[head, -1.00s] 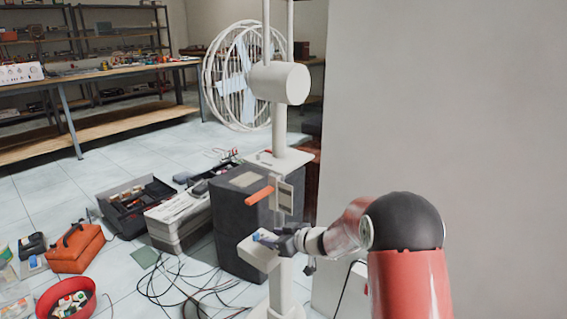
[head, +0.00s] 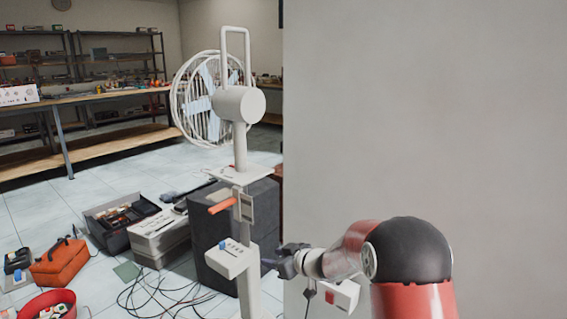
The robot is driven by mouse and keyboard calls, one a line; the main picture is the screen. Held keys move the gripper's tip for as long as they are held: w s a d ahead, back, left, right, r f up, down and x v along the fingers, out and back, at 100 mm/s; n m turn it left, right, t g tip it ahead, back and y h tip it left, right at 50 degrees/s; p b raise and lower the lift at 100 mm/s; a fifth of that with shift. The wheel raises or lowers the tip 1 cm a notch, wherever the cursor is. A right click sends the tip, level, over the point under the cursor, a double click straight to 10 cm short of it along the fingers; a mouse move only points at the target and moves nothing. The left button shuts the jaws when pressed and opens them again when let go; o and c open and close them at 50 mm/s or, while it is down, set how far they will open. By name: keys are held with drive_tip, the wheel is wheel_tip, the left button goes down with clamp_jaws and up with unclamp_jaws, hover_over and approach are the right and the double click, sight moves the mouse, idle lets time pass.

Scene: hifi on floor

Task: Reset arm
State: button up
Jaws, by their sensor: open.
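My gripper (head: 279,262) is at the end of my red and black arm, in the lower middle of the head view. It points left toward a white control box (head: 228,258) on the stand of a white fan (head: 238,104). The gripper is open and looks empty, with a small gap between it and the box. The box has small blue and red controls on its top. The fan stands upright, with its round cage at the upper left.
A plain grey wall (head: 430,120) fills the right side. A dark grey box (head: 215,262) stands behind the fan's post. An orange toolbox (head: 62,262), a red bowl (head: 40,305), an open black case (head: 118,222) and loose cables (head: 160,298) lie on the floor at left. A workbench (head: 100,152) stands behind.

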drive_tip(key=s+d+r+m+t+h, duration=0.3)
drive_tip(key=d+r+h, duration=0.2)
drive_tip(key=d+r, duration=0.35)
drive_tip(key=s+d+r+m+h, duration=0.3)
drive_tip(key=s+d+r+h, duration=0.25)
drive_tip(key=s+d, duration=0.3)
drive_tip(key=s+f+m+g, duration=0.1)
drive_tip(key=s+m+g, duration=0.1)
drive_tip(key=s, duration=1.2)
drive_tip(key=s+f+m+g, duration=0.1)
drive_tip(key=s+g, duration=0.3)
drive_tip(key=s, duration=1)
drive_tip(key=shift+s+d+f+m+g+y, duration=0.25)
drive_tip(key=shift+s+f+m+g+y, duration=0.05)
drive_tip(key=shift+f+m+y, duration=0.1)
drive_tip(key=shift+r, duration=0.1)
